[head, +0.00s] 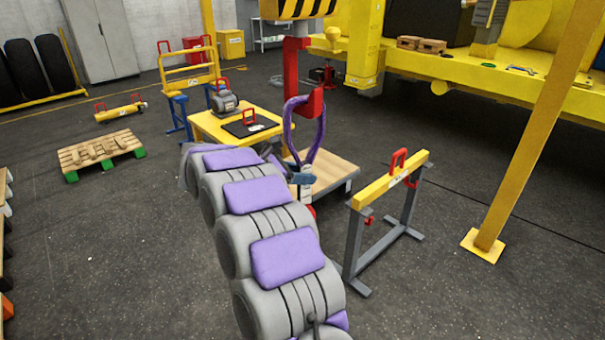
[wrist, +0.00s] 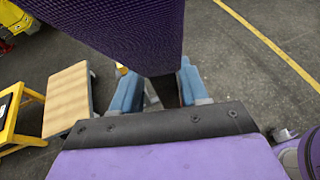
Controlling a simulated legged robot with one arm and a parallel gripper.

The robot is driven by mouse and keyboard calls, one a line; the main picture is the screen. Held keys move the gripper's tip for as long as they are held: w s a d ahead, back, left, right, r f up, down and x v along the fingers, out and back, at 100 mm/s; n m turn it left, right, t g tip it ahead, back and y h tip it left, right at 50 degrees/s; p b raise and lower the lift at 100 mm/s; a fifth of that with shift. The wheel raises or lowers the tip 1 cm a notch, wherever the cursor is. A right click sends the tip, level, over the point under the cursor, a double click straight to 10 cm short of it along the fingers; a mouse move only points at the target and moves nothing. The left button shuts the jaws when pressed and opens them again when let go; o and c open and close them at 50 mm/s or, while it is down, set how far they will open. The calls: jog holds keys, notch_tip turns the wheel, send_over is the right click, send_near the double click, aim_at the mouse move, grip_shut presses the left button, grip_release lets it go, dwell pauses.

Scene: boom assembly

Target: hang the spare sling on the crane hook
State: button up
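The red crane hook (head: 311,103) hangs from a yellow-and-black striped block in the head view. The purple sling (head: 289,133) forms an upright loop beside and below the hook. Its top passes at the hook's level, but I cannot tell whether it rests in the hook's mouth. My gripper (head: 300,177) is at the sling's lower end, where the strands come together. In the wrist view, the sling (wrist: 125,25) fills the top and runs down to the blue fingers of my gripper (wrist: 158,88). The fingers appear closed on its sides; the exact contact is partly hidden.
A wooden-topped cart (head: 336,172) is behind my gripper. A yellow beam on a grey stand (head: 391,179) is to the right, and a yellow table (head: 213,128) is to the left. A yellow post (head: 537,130) stands further right. The left floor has free room around a pallet (head: 100,150).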

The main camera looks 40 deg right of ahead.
jog(key=shift+o, duration=1.2)
jog(key=p+v, duration=0.2)
jog(key=v, duration=1.5)
jog(key=shift+a+r+p, duration=0.15)
jog(key=shift+a+p, duration=0.05)
jog(key=shift+p, duration=0.15)
